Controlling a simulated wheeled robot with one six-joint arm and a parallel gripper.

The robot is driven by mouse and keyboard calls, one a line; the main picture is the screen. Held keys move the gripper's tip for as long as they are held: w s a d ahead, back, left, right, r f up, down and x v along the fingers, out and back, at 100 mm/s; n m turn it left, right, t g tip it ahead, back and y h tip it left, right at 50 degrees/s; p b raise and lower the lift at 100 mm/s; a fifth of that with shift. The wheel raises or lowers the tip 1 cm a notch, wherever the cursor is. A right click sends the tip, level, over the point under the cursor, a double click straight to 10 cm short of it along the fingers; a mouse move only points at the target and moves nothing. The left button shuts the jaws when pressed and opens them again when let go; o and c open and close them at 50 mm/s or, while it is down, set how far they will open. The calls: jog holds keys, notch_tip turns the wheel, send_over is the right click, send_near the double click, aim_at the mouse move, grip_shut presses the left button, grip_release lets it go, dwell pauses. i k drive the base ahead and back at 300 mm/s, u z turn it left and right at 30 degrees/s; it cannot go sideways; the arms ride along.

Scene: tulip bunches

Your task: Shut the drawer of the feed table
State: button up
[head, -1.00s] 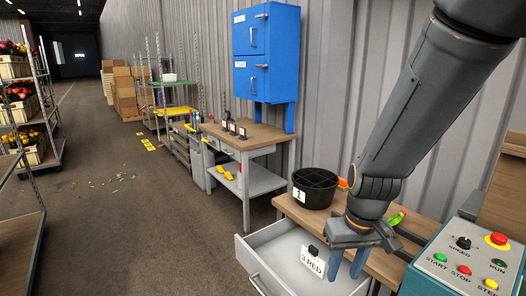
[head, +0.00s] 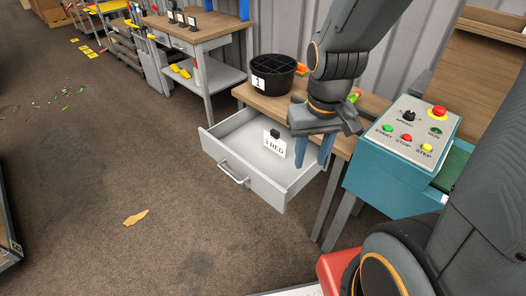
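The feed table (head: 268,103) has a wooden top, and its pale grey drawer (head: 238,140) is pulled well out toward the lower left. The drawer's bar handle (head: 233,174) is on its front panel and nothing touches it. A "3 RED" card (head: 275,146) in a black clip shows within the drawer outline and appears to stand inside. My gripper (head: 313,153) points down over the drawer's right part, near the table edge. Its two blue fingers are apart with nothing seen between them. Whether the fingertips reach below the drawer rim is unclear.
A black pot (head: 273,76) labelled 1 stands on the table top. A teal control box (head: 410,135) with buttons is to the right. A workbench (head: 196,35) is behind on the left. The floor before the drawer is clear except for a tan leaf-like scrap (head: 135,217).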

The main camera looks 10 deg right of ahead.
aim_at(236, 142)
jog(key=u, duration=0.65)
jog(key=i, duration=0.35)
jog(key=z, duration=0.05)
